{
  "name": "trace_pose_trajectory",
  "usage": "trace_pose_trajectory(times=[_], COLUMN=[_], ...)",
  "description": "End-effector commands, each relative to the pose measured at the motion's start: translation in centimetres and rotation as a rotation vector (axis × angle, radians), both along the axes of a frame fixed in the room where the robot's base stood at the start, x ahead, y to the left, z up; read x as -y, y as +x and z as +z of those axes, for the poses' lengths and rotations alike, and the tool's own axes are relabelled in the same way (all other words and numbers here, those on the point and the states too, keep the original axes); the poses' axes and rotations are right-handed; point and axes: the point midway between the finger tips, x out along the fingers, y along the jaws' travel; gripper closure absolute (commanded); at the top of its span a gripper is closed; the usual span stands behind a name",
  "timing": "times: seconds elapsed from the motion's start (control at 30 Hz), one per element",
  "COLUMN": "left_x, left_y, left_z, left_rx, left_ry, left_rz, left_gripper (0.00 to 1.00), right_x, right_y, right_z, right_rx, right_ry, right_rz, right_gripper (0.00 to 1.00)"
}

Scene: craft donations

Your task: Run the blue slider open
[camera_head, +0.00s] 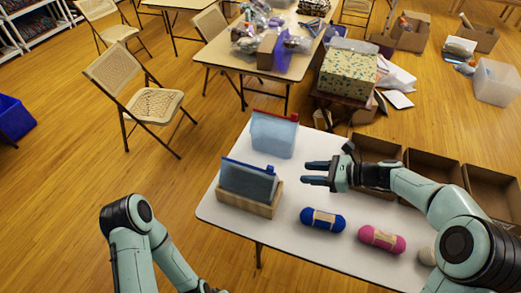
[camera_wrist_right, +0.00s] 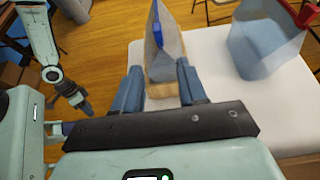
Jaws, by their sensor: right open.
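The blue slider (camera_head: 270,169) sits at the right end of the blue zip track on a grey see-through pouch (camera_head: 246,184). The pouch stands upright in a wooden holder (camera_head: 246,205) on the white table. In the right wrist view the slider (camera_wrist_right: 157,43) shows at the pouch's near end, beyond and between my fingers. My right gripper (camera_head: 303,173) is open and empty, a little right of the slider and apart from it. My left arm is low at the left, its gripper cut off by the frame bottom; the left gripper (camera_wrist_right: 80,103) shows small in the right wrist view.
A pale blue pouch with a red zip (camera_head: 274,136) stands behind the grey one. A blue yarn roll (camera_head: 323,220) and a pink one (camera_head: 381,239) lie at the front. Open brown boxes (camera_head: 434,165) line the right side. The table's left front corner is clear.

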Motion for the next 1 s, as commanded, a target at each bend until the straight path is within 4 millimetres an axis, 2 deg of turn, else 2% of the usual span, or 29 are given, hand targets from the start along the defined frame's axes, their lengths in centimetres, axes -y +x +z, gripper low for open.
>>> trace_pose_trajectory(times=[0.07,0.17,0.27,0.7,1.0], left_x=[0.0,0.0,0.0,0.0,0.0], left_y=[-0.1,-0.1,-0.1,0.4,0.5], left_z=[0.0,0.0,0.0,0.5,0.7], left_rx=[-0.001,-0.001,-0.001,0.003,0.006], left_ry=[0.0,0.0,0.0,0.0,0.0], left_rz=[0.0,0.001,0.001,0.0,0.0], left_gripper=[0.57,0.57,0.57,0.57,0.57], right_x=[-0.1,-0.7,-2.0,-9.7,-11.8], right_y=[0.2,0.4,0.7,3.2,4.0], right_z=[1.2,1.3,0.7,-2.7,-3.7], right_rx=[0.003,0.001,0.001,0.001,0.003], right_ry=[0.028,0.04,0.04,0.035,0.035], right_rz=[-0.004,-0.003,-0.001,0.0,-0.002], right_gripper=[0.58,0.58,0.58,0.58,0.58])
